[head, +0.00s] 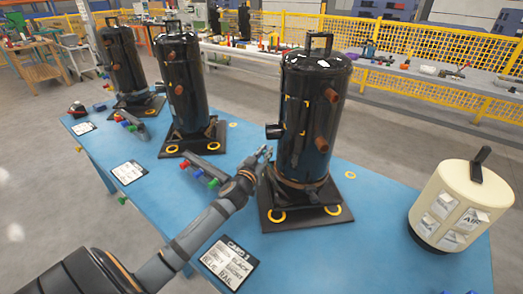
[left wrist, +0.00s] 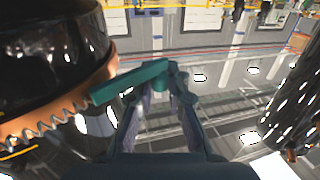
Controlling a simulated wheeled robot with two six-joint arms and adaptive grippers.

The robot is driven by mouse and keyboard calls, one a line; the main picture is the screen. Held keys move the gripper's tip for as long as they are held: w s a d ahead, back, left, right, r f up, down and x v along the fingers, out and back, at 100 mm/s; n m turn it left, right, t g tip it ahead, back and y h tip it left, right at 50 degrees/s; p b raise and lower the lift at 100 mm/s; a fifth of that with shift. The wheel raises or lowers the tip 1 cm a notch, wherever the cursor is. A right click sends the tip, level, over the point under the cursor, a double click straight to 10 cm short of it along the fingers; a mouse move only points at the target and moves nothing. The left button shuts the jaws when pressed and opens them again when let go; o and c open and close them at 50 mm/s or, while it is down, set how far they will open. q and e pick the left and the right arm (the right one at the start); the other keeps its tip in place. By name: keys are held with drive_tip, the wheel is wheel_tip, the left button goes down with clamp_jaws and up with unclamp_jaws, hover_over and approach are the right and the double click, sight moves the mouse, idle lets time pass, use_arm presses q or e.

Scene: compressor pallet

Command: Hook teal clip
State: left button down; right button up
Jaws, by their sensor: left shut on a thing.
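The teal clip (left wrist: 130,82) shows in the left wrist view as a short flat bar between the fingertips of my left gripper (left wrist: 160,80), which is shut on it. Its free end reaches left to the copper toothed band (left wrist: 50,118) around a black compressor (left wrist: 45,50). I cannot tell whether the clip touches the band or only overlaps it in view. In the head view my left gripper (head: 264,155) is beside the left side of the nearest black compressor (head: 310,110), above its base plate. The clip is too small to make out there. My right gripper is not in view.
Two more black compressors (head: 183,85) (head: 124,65) stand farther left on the blue table (head: 375,215). A cream canister (head: 462,205) stands at the right. A white card (head: 229,262) lies near the front edge. The blue surface between the nearest compressor and the canister is mostly clear.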

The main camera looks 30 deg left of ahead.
use_arm(q)
drive_tip(key=shift+w+d+m+h, duration=0.15)
drive_tip(key=shift+m+h, duration=0.15)
drive_tip(key=shift+h, duration=0.2)
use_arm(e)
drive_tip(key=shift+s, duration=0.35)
use_arm(q)
drive_tip(key=c, duration=1.3)
unclamp_jaws()
drive_tip(key=s, duration=0.4)
drive_tip(key=s+d, duration=0.1)
drive_tip(key=s, duration=0.7)
drive_tip(key=shift+d, duration=0.2)
